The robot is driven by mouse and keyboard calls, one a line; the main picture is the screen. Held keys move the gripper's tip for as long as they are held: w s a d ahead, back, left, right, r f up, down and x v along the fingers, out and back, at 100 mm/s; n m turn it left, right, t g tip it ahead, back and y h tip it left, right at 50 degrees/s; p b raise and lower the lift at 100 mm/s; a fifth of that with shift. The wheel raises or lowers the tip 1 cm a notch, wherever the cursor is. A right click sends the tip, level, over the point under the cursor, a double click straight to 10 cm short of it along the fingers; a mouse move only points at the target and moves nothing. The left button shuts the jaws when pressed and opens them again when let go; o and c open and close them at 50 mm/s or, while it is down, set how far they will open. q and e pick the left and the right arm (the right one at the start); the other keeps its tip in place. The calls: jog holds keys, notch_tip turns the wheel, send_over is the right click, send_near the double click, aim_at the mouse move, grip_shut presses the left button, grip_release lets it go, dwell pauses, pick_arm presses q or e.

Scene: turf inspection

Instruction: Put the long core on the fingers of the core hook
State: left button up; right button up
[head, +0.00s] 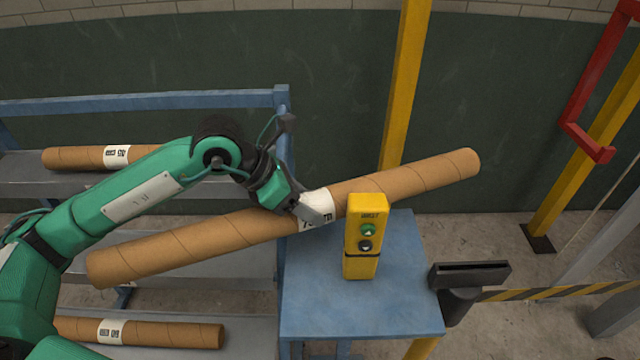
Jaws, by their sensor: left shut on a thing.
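The long core (190,247) is a brown cardboard tube with a white label near its middle. It slants up from lower left to upper right. My left gripper (312,208) is shut on it at the label, which the fingers partly hide. The core passes behind the yellow button box, which covers a short part of it. The red core hook (590,85) hangs at the upper right, its lower fingers (587,142) pointing down and right. The core's right end is left of the hook and apart from it. My right gripper is not in view.
The yellow button box (365,238) stands on a blue table (340,312). A blue rack (150,102) at left holds shorter cores (75,157) (175,334). A yellow post (405,80) rises behind the core. A dark barrier head (468,275) with striped tape stands right of the table.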

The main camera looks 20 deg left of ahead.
pick_arm(q)
jog(key=shift+r, duration=0.45)
jog(key=shift+w+a+n+t+y, duration=0.2)
jog(key=shift+a+n+t, duration=0.15)
jog(key=shift+n, duration=0.2)
jog(key=shift+w+a+n+t+y, duration=0.2)
jog(key=shift+a+n+t, duration=0.15)
jog(key=shift+n, duration=0.2)
jog(key=a+n+y, duration=0.1)
jog(key=w+a+r+n+t, duration=0.1)
jog(key=n, duration=0.1)
jog(key=a+n+t+y, duration=0.1)
jog(key=n, duration=0.1)
jog(key=shift+w+r+y, duration=0.25)
jog(key=shift+r+y, duration=0.05)
jog(key=shift+w+a+r+n+t+y, duration=0.15)
jog(key=shift+a+r+n+t+y, duration=0.15)
jog(key=shift+n, duration=0.25)
jog(key=shift+w+a+r+n+t+y, duration=0.1)
jog(key=shift+a+r+n+t+y, duration=0.1)
jog(key=shift+a+n+y, duration=0.25)
jog(key=shift+c, duration=0.2)
jog(key=shift+f, duration=0.15)
